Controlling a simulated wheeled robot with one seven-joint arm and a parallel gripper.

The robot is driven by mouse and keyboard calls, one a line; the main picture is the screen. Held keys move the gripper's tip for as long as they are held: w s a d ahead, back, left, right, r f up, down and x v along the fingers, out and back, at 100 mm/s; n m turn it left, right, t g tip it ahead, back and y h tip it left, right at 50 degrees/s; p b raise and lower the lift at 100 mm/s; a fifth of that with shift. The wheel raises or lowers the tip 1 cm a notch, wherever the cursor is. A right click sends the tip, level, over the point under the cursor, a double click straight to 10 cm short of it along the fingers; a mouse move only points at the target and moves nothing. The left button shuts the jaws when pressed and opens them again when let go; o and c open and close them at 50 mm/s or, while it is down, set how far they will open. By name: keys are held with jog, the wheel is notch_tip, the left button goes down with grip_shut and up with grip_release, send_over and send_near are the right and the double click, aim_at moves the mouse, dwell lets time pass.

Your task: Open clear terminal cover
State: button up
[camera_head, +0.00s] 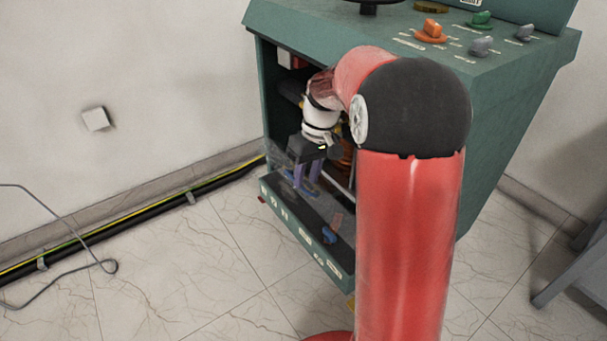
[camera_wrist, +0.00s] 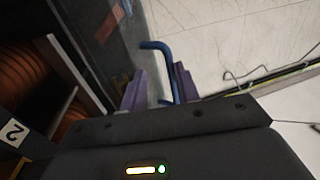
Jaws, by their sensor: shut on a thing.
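My gripper (camera_head: 307,178) is at the open front of the green transformer cabinet (camera_head: 500,120), above its lower ledge. In the wrist view its two purple fingers (camera_wrist: 158,84) stand on either side of a bent blue handle (camera_wrist: 167,65) and are shut on it. The handle also shows small and bluish at the fingertips in the head view (camera_head: 304,191). A faint see-through panel, which looks like the clear terminal cover (camera_head: 277,153), shows to the left of my gripper. Its edges are hard to make out, and my arm hides part of the cabinet front.
Orange ribbed coils (camera_wrist: 20,50) are inside the cabinet, close to my gripper. A blue knob (camera_head: 329,236) sits on the lower ledge (camera_head: 290,215). Orange, green and grey knobs are on top. A dark cable (camera_head: 130,215) runs along the wall. The tiled floor at left is mostly free.

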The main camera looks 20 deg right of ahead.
jog(key=shift+o, duration=1.3)
jog(key=shift+d+f, duration=0.15)
jog(key=shift+d, duration=0.25)
jog(key=v, duration=0.8)
jog(key=shift+a+p, duration=0.3)
jog(key=shift+a, duration=0.05)
jog(key=shift+s, duration=0.1)
